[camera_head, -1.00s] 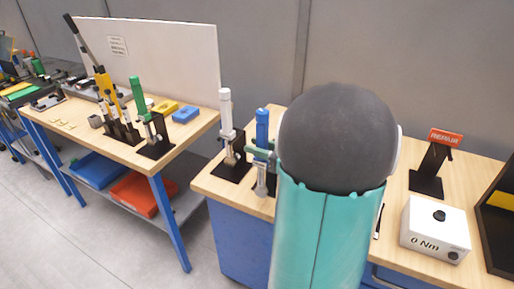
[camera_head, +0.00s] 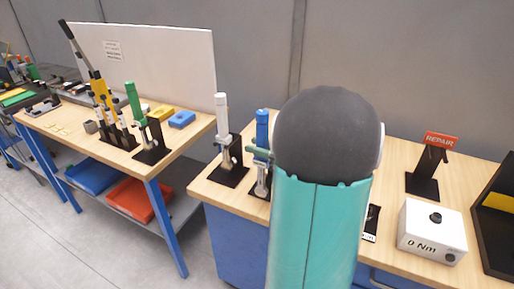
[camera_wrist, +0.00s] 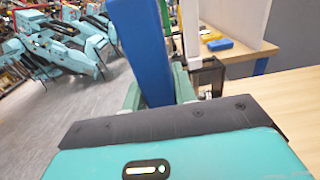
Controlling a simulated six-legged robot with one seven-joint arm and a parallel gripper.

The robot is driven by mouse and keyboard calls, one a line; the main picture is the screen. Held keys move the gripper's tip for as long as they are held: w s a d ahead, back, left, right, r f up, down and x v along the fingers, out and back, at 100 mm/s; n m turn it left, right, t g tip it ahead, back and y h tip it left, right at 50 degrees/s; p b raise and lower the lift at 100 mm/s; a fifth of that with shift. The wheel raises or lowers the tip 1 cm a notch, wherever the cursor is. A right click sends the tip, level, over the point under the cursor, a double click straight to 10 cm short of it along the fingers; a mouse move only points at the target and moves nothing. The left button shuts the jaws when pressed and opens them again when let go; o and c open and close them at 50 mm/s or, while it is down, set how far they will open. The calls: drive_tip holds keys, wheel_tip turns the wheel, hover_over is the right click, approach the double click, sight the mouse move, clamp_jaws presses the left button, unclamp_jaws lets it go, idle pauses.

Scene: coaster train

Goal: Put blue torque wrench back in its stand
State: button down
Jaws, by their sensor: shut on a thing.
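The blue torque wrench (camera_head: 262,130) stands upright at the left part of the near wooden bench. In the wrist view the blue handle (camera_wrist: 141,48) rises large and slightly tilted from between my green fingers (camera_wrist: 160,92). A black stand (camera_head: 258,190) shows at the wrench's lower end. My arm hides part of this area, and I cannot tell whether the wrench is fully seated.
A white-handled wrench (camera_head: 223,115) stands in its own black stand just left. A green-handled wrench (camera_head: 133,105) stands on the other bench. A white box reading 0 Nm (camera_head: 432,232) and a red REPAIR sign (camera_head: 441,140) are at right.

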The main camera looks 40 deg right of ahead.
drive_tip(key=w+d, duration=0.2)
drive_tip(key=d, duration=0.4)
drive_tip(key=shift+d, duration=0.2)
idle(2.5)
drive_tip(key=shift+f, duration=0.7)
idle(1.2)
drive_tip(key=c, duration=1)
unclamp_jaws()
drive_tip(key=shift+c, duration=0.2)
drive_tip(key=shift+f, duration=0.15)
drive_tip(key=v, duration=1.3)
drive_tip(key=shift+s+r, duration=0.2)
drive_tip(key=shift+s, duration=0.15)
